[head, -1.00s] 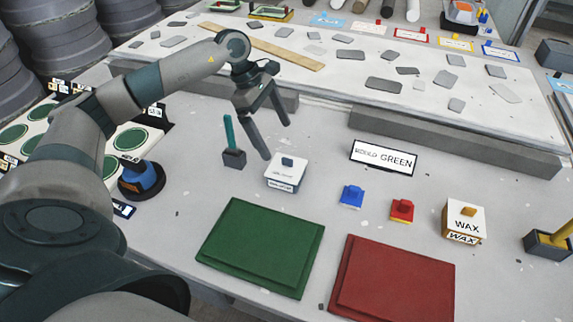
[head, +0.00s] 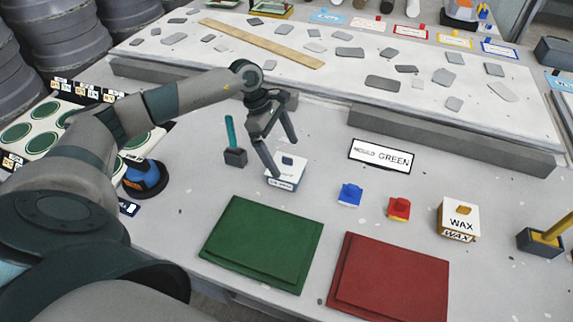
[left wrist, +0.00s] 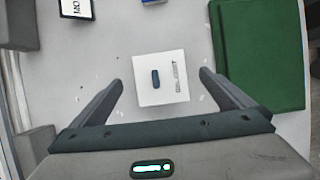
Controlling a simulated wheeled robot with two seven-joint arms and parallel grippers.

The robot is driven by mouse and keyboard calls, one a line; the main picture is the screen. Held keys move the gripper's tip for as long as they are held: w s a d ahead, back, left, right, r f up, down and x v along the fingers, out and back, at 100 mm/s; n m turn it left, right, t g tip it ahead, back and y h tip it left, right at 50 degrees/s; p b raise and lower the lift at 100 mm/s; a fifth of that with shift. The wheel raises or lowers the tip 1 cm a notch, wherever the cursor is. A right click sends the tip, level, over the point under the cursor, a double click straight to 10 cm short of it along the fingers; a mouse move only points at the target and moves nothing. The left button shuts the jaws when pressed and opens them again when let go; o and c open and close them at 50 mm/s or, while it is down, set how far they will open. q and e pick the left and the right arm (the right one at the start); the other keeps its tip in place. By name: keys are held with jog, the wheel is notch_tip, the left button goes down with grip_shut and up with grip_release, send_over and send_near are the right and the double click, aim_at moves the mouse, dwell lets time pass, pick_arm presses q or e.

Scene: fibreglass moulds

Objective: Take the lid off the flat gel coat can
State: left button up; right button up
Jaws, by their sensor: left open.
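The flat gel coat can (head: 283,185) is a low white square box with writing on its front, standing on the grey table. Its white lid (head: 296,172) is on top and has a dark knob (head: 287,161). In the left wrist view the lid (left wrist: 175,88) and its upright dark knob (left wrist: 155,79) lie between the fingers. My left gripper (head: 285,160) is open and empty, its fingers reaching down over the can, one tip in front of its left side in the head view. Contact cannot be told. My right gripper is not in view.
A dark holder with a teal handle (head: 231,132) stands just left of the can. A green panel (head: 262,245) and a red panel (head: 390,280) lie in front. Small blue (head: 349,195) and red (head: 399,209) blocks, a WAX box (head: 459,217) and a GREEN sign (head: 381,156) are to the right.

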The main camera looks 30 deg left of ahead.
aim_at(290, 167)
pick_arm(q)
jog(key=p+x, duration=0.1)
jog(key=x, duration=0.2)
jog(key=shift+a+p, duration=0.1)
jog(key=shift+p, duration=0.25)
jog(key=shift+f, duration=0.5)
jog(key=c, duration=1.1)
